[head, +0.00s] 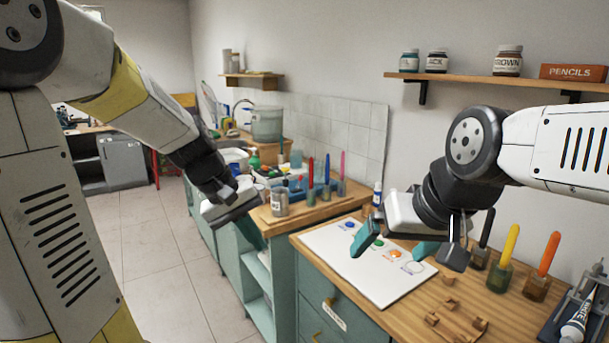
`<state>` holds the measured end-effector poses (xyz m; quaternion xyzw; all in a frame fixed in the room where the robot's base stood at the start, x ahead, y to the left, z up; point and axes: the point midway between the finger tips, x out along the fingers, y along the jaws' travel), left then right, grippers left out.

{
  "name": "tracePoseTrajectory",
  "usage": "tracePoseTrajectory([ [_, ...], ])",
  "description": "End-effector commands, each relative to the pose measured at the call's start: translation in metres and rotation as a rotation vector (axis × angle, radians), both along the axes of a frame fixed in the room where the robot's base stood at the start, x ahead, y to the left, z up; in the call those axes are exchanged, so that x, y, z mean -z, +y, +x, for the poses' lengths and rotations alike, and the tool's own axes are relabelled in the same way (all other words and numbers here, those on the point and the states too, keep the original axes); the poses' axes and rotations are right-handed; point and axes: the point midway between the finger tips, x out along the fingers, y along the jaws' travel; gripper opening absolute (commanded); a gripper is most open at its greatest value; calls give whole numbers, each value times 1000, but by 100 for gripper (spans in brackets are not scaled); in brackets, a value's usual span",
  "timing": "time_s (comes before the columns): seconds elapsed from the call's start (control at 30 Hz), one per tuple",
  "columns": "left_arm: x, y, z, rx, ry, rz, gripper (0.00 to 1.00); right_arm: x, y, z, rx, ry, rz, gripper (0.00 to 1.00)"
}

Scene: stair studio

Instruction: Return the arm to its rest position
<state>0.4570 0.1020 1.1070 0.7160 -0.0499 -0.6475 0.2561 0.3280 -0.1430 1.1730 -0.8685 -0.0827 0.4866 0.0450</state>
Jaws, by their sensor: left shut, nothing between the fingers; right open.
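My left arm comes in large from the left. Its gripper (250,232) hangs in front of the teal cabinets, above the floor's edge, with its teal fingertips together and nothing between them. My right arm reaches in from the right. Its gripper (394,245) is open over a white sheet (378,282) on the wooden counter, with its two teal fingertips apart and no object held. The sheet bears several paint spots, blue, green and orange, and an outlined circle; the gripper hides part of it.
Orange (543,267) and yellow (505,258) handled tools stand in jars on the right of the counter (470,300). Brown scraps (458,322) lie in front. A wall shelf (480,79) with jars and a pencil box is above my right arm. Tiled floor is free at left.

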Motion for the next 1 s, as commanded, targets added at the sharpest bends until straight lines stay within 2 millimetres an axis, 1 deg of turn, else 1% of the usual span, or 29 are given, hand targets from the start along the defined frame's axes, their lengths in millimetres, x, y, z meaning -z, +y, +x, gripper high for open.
tracePoseTrajectory([
  [0.03,-15,2,-16,30,-57,42,0,0,0,0,0,0,0,94],
  [0.2,-44,16,-63,117,-221,169,0,0,0,0,0,0,0,94],
  [0.3,-55,24,-89,160,-312,231,0,0,0,0,0,0,0,94],
  [0.43,-63,33,-112,198,-405,287,0,0,0,0,0,0,0,94],
  [0.53,-65,37,-123,217,-448,313,0,0,0,0,0,0,0,94],
  [0.63,-66,40,-128,227,-470,326,0,0,0,0,0,0,0,94],
  [1.0,-66,40,-129,227,-473,327,0,0,0,0,0,0,0,94],
])
